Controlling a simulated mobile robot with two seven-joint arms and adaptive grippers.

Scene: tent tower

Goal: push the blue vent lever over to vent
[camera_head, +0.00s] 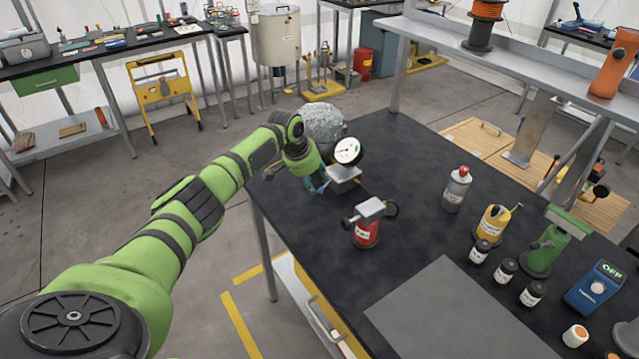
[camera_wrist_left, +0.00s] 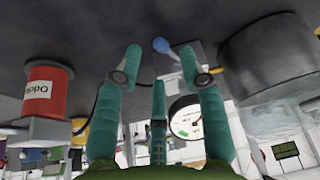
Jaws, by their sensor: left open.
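The blue vent lever (camera_wrist_left: 161,45) shows in the left wrist view as a blue knob on a short arm. It slants out from a grey block (camera_wrist_left: 180,62) and lies between my fingertips in the picture; I cannot tell whether a finger touches it. My left gripper (camera_wrist_left: 161,56) is open, with teal fingers spread either side. In the head view my left gripper (camera_head: 318,183) is low by the block (camera_head: 343,179), under the white dial gauge (camera_head: 347,150). I cannot make out the lever there. My right gripper is out of view.
A silver wrapped vessel (camera_head: 322,120) stands behind my gripper at the table's far edge. A red can with a grey top (camera_head: 367,232) stands nearer. Bottles, a yellow can (camera_head: 493,224) and a green tool (camera_head: 546,248) stand at right. The middle of the black table is clear.

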